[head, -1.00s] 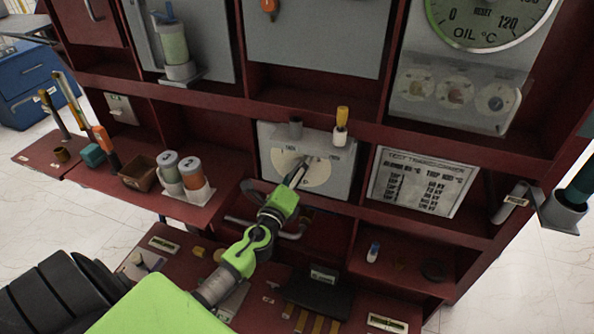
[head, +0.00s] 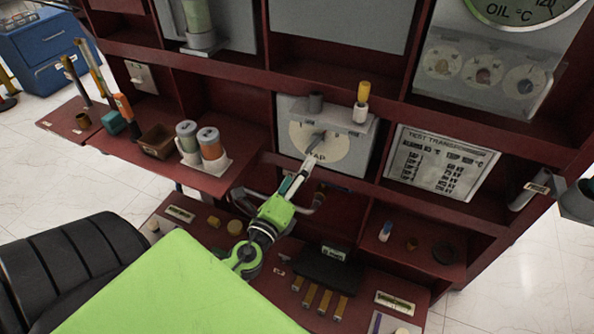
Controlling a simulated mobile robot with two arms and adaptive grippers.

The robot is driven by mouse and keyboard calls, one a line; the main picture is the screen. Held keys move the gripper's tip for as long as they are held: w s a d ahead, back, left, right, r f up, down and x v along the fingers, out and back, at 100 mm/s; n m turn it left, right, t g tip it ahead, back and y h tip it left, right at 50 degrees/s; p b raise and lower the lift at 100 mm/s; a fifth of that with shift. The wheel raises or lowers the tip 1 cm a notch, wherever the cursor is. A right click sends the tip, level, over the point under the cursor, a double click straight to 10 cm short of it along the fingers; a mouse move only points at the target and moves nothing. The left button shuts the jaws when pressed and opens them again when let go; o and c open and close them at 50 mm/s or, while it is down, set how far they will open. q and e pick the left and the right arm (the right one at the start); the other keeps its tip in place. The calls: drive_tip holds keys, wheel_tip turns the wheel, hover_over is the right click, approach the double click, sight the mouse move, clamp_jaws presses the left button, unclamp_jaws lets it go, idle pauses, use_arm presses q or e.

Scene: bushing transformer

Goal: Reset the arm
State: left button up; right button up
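One of my arms, green with grey and black joints, reaches up from the lower left; I take it as my left. Its gripper (head: 308,163) points up and right at the tap dial (head: 345,152), a pale disc on a grey panel. The tips are just below the dial's grey knob (head: 318,140) and overlap the disc's lower edge in the picture. I cannot tell whether they touch it. The fingers are seen edge-on, so their opening is unclear. Nothing shows held between them. My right gripper is not in view.
Dark red shelving fills the middle. A yellow-topped bushing (head: 361,102) stands on the ledge above the dial. Two canisters (head: 198,143) and a brown box (head: 157,141) stand on the left shelf. A curved grey pipe (head: 312,206) runs close beside the gripper. A test chart (head: 440,162) leans at right.

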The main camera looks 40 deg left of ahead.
use_arm(q)
drive_tip(key=shift+f, duration=0.1)
idle(0.5)
drive_tip(key=s+d+f+n+g+h, duration=0.1)
drive_tip(key=s+f+n+g, duration=0.25)
drive_tip(key=f, duration=0.75)
drive_tip(key=s+d+f+n+g, duration=0.15)
drive_tip(key=s+f, duration=0.25)
drive_tip(key=f, duration=0.7)
drive_tip(key=s+d+f+n+g+h, duration=0.1)
drive_tip(key=s+f+n+g, duration=0.25)
drive_tip(key=f, duration=0.75)
drive_tip(key=s+d+f+n+g, duration=0.2)
drive_tip(key=s+f, duration=0.4)
drive_tip(key=s, duration=0.4)
drive_tip(key=s+d+f+n+g+h, duration=0.1)
drive_tip(key=s+d+f+n+g, duration=0.2)
drive_tip(key=s, duration=0.7)
drive_tip(key=s+d+f+n+g+h+p, duration=0.1)
drive_tip(key=s+f+n, duration=0.4)
drive_tip(key=s+f, duration=0.5)
drive_tip(key=shift+s+d+f+g, duration=0.2)
drive_tip(key=shift+s+d+g, duration=0.05)
drive_tip(key=shift+d+g, duration=0.7)
